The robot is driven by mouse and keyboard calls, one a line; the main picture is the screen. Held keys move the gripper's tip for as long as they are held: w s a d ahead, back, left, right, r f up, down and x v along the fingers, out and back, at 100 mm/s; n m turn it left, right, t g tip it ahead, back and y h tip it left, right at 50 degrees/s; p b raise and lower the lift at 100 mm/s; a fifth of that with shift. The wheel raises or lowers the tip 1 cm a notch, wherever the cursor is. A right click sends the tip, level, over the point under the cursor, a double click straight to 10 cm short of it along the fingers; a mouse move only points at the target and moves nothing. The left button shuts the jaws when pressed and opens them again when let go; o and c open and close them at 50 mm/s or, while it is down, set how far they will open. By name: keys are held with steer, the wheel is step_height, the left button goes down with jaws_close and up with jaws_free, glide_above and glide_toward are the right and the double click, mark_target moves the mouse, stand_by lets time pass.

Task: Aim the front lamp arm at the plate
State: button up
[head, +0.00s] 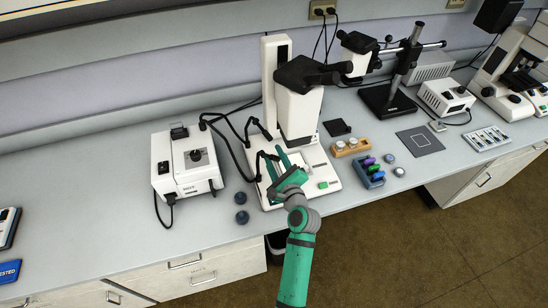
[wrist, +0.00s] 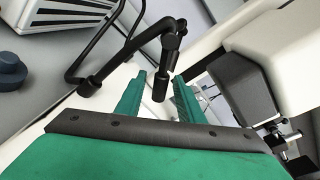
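The white microscope (head: 299,108) stands on the bench with a pale base (head: 322,172). The front lamp arm (head: 258,166) is a thin black bent arm at the left of the base, beside my gripper (head: 270,160). In the wrist view the lamp arm (wrist: 112,64) rises from a black foot, bends over and ends in a black lamp head (wrist: 161,82) pointing down. My gripper (wrist: 160,95) is open, with one green finger on each side of the lamp head in the picture. I cannot tell whether they touch it. The plate cannot be made out; my gripper covers part of the base.
A white light-source box (head: 187,160) with black cables stands left of the microscope. Two dark knobs (head: 241,197) lie by the base's left side. A rear lamp arm (head: 256,128) is close behind. A blue rack (head: 369,172) and wooden block (head: 351,147) sit to the right.

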steer(key=v, duration=1.1)
